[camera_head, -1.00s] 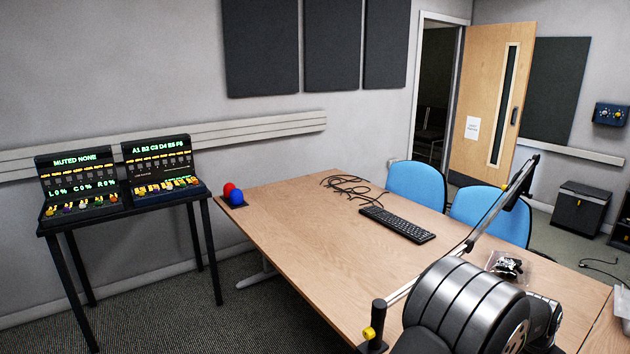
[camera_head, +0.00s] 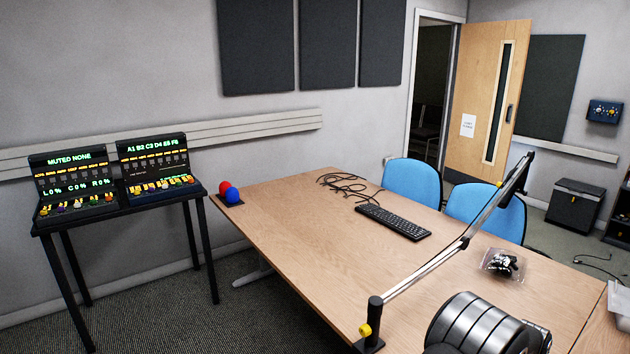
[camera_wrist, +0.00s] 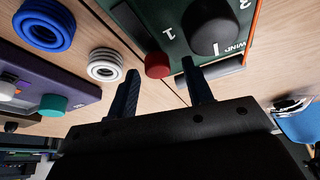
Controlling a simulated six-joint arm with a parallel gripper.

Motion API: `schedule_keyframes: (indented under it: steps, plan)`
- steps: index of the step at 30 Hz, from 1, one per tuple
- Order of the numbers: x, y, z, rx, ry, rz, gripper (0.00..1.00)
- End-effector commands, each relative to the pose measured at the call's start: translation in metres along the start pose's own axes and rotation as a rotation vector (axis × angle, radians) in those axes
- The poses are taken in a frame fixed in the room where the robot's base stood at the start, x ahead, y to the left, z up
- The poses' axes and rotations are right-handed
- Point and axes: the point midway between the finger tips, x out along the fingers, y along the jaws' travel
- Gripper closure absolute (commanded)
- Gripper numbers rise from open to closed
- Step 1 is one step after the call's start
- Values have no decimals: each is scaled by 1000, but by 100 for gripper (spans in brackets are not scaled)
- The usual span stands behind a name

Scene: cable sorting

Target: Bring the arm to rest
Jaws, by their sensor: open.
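In the wrist view my gripper (camera_wrist: 162,92) has its two dark fingers spread apart with nothing between them. Past the fingers is a green panel (camera_wrist: 178,20) with a black knob (camera_wrist: 210,26), a red button (camera_wrist: 157,65) and white markings. The fingers overlap the panel in the picture; I cannot tell how far away it is. In the head view my rounded grey arm link (camera_head: 475,325) shows at the bottom, and the gripper itself is out of that view.
The wooden table (camera_head: 300,240) holds a keyboard (camera_head: 393,222), tangled black cables (camera_head: 345,187) and a clear bag (camera_head: 503,263). A jointed boom (camera_head: 430,265) rises from the table's edge. Blue chairs (camera_head: 411,182) stand behind. Blue (camera_wrist: 44,25) and white (camera_wrist: 105,65) coils show in the wrist view.

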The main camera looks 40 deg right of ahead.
Motion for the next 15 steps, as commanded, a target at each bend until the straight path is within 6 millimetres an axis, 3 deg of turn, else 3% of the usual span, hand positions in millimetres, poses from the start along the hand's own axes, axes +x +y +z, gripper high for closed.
schedule_keyframes:
  steps: [9,15]
  plan:
    - [-3,0,0,0,0,0,53]
    - [-23,0,-1,0,1,0,53]
